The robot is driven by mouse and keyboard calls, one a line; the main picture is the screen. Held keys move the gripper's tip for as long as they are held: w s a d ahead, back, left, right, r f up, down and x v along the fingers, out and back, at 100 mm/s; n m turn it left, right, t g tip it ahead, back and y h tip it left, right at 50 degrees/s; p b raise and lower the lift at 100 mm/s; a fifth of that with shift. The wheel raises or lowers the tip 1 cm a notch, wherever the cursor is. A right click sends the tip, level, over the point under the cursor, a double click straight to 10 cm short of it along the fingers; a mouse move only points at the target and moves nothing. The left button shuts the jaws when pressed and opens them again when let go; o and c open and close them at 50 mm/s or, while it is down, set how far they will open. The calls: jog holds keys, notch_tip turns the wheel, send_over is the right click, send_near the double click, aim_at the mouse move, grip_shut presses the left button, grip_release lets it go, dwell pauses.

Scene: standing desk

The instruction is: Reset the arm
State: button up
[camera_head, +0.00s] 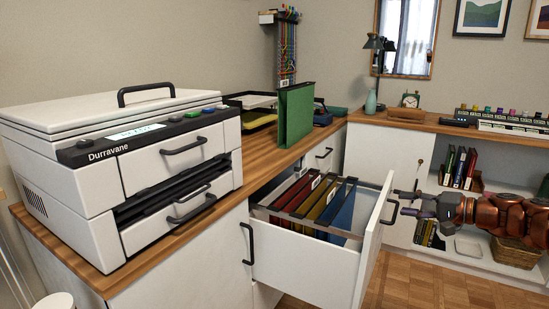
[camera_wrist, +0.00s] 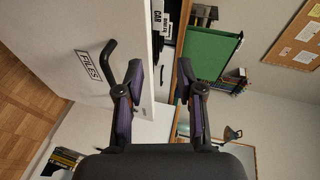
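My copper-coloured arm reaches in from the right in the head view. My gripper (camera_head: 404,204) is just right of the open drawer's front, near its dark handle (camera_head: 391,212). In the wrist view the two fingers of my gripper (camera_wrist: 160,82) are spread apart with nothing held between them. The white drawer front (camera_wrist: 85,75) with a "FILES" label fills the left of that view, and its black handle (camera_wrist: 108,62) lies left of the left finger. Whether a finger touches the drawer front cannot be told.
The open drawer (camera_head: 305,264) holds red, yellow and blue hanging folders (camera_head: 318,205). A green folder (camera_head: 296,114) stands upright on the wooden counter, right of a white printer (camera_head: 120,165). Shelves with books (camera_head: 460,167) and a basket (camera_head: 514,252) lie behind my arm.

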jog(key=s+a+r+n+g+y+p, duration=0.1)
jog(key=s+a+r+n+g+p, duration=0.2)
jog(key=a+r, duration=0.4)
jog(key=s+a+r+n+g+p, duration=0.1)
jog(key=s+a+r+g+p, duration=0.15)
jog(key=a+r+p, duration=0.45)
jog(key=s+a+r+n+g+h+p, duration=0.25)
jog(key=s+a+p, duration=0.25)
jog(key=s+a, duration=0.25)
jog(key=s+a+r+n+g+h+p, duration=0.2)
jog(key=s+a+r+p, duration=0.1)
jog(key=s+a+p, duration=0.5)
jog(key=s+d+r+g+h+p, duration=0.1)
jog(key=s+d+h+p, duration=0.1)
jog(key=s, duration=0.5)
jog(key=s+d+r+h+p, duration=0.2)
jog(key=s+d+h+p, duration=0.1)
jog(key=s+p, duration=0.4)
jog(key=s+d+r+g+h+p, duration=0.1)
jog(key=s+d+r+h+p, duration=0.1)
jog(key=s+d+p, duration=0.3)
jog(key=s, duration=0.3)
jog(key=shift+s+r+m+g, duration=0.25)
jog(key=shift+s+m+g, duration=0.05)
jog(key=shift+s+m, duration=0.1)
jog(key=shift+a, duration=0.1)
